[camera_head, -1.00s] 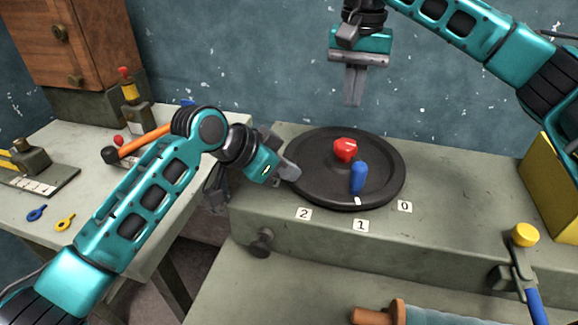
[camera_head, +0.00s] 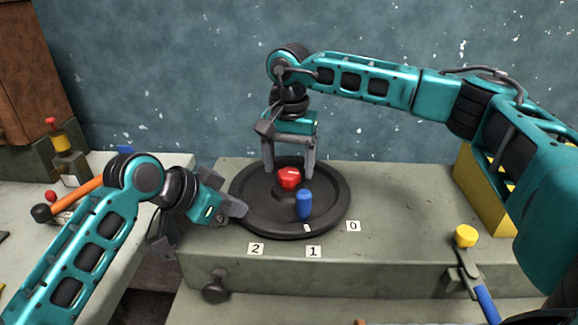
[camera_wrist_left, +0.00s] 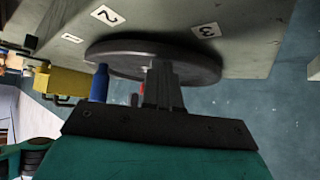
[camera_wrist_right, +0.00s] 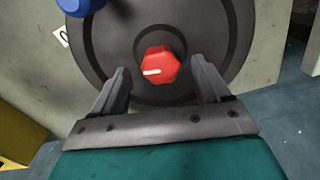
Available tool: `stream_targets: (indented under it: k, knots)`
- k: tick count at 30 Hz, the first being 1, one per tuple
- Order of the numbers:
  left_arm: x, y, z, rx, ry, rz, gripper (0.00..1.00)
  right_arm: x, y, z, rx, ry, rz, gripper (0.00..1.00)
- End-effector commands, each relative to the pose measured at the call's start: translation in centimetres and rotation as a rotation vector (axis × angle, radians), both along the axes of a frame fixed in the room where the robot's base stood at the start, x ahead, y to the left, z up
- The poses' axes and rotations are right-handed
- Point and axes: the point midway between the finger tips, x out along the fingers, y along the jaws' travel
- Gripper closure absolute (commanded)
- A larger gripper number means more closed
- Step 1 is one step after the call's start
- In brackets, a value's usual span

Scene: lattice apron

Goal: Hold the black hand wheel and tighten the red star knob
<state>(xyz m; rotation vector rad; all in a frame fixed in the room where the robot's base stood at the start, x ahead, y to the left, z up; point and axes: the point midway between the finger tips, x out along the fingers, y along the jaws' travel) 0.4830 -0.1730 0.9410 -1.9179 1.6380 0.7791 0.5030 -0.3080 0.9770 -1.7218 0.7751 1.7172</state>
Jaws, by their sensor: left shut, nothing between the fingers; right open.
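The black hand wheel (camera_head: 333,203) lies flat on the grey-green bench block, with a blue handle (camera_head: 304,204) standing near its front rim. The red star knob (camera_head: 289,178) sits at its centre and shows a white mark in the right wrist view (camera_wrist_right: 159,66). My left gripper (camera_head: 240,208) is shut and empty at the wheel's left rim; the left wrist view shows its closed fingers (camera_wrist_left: 162,75) against or very near the wheel, contact unclear. My right gripper (camera_head: 289,170) is open above the wheel, pointing down, with its fingers on either side of the knob and a little short of it.
Number labels 2 (camera_head: 256,249), 1 (camera_head: 314,252) and 0 (camera_head: 353,226) lie in front of the wheel. A yellow box (camera_head: 484,190) and a yellow-topped clamp (camera_head: 466,237) stand at the right. A dark side knob (camera_head: 215,288) sticks out of the block's front.

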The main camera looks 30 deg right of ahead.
Motion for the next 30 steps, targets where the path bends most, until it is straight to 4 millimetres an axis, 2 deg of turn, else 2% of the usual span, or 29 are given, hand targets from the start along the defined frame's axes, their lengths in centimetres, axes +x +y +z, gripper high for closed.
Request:
stream_targets:
  k: [1, 6, 13, 30]
  knots:
    - [-0.23, 0.29, -1.18, 0.022, 0.015, -0.001, 1.0, -0.04, -0.02, -0.6, 0.0, 0.001, 0.0, 0.24]
    - [-0.22, 0.31, -1.2, 0.023, 0.015, -0.001, 1.0, -0.05, -0.02, -1.3, -0.001, 0.001, 0.001, 0.24]
    - [-0.21, 0.31, -1.21, 0.023, 0.015, -0.001, 1.0, -0.03, -0.01, -1.31, 0.0, 0.0, 0.001, 0.25]
    - [-0.19, 0.34, -1.21, 0.023, 0.014, -0.001, 1.0, -0.05, -0.03, -1.27, -0.001, 0.001, 0.0, 0.8]
